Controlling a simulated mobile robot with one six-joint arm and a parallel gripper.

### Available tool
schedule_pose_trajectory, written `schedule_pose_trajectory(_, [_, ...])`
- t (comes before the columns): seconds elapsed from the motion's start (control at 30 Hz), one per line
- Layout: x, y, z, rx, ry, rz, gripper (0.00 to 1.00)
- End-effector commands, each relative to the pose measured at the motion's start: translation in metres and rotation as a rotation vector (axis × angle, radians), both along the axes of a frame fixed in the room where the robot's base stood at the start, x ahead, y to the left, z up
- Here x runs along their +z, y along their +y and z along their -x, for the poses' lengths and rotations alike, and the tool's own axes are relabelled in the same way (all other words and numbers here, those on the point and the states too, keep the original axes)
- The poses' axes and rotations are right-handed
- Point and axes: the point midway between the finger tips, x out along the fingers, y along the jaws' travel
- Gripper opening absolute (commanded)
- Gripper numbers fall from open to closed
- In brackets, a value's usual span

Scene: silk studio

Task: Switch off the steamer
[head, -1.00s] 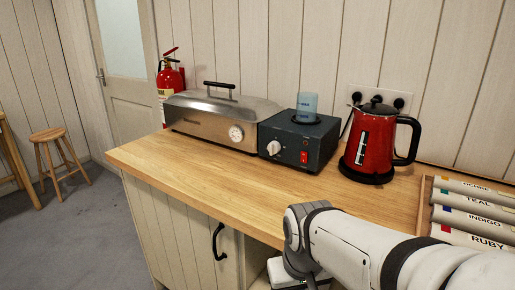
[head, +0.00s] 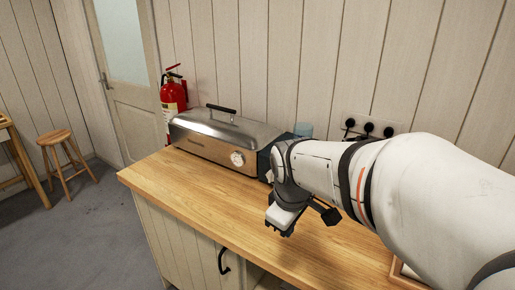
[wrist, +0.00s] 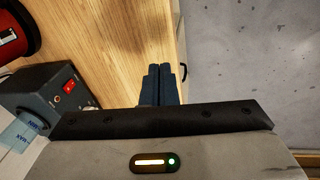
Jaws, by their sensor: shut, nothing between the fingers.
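The long silver steamer (head: 215,150) with a domed lid and black handle stands at the back left of the wooden counter. A round white dial (head: 237,158) is on its front, near the right end. My gripper (wrist: 158,85) is shut and empty, its dark fingers over the counter's front edge in the wrist view. In the head view my arm reaches across the counter, right of and in front of the dial; the fingertips are not clear there.
A dark box (wrist: 45,90) with a lit red switch (wrist: 69,87) and a blue beaker (head: 304,130) on top stands right of the steamer, mostly hidden by my arm in the head view. The counter's left front (head: 175,180) is clear.

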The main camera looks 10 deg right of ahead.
Motion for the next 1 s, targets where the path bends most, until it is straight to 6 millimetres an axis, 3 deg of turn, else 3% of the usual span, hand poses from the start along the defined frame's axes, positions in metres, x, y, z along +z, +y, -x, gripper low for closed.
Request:
schedule_pose_trajectory(0.4, [0.009,-0.036,-0.124,0.957,0.106,0.325,0.0])
schedule_pose_trajectory(0.6, [0.005,-0.052,-0.171,1.34,0.18,0.451,0.0])
schedule_pose_trajectory(0.8, [0.002,-0.06,-0.195,1.543,0.228,0.515,0.0])
schedule_pose_trajectory(1.0, [0.002,-0.062,-0.198,1.585,0.239,0.527,0.0])
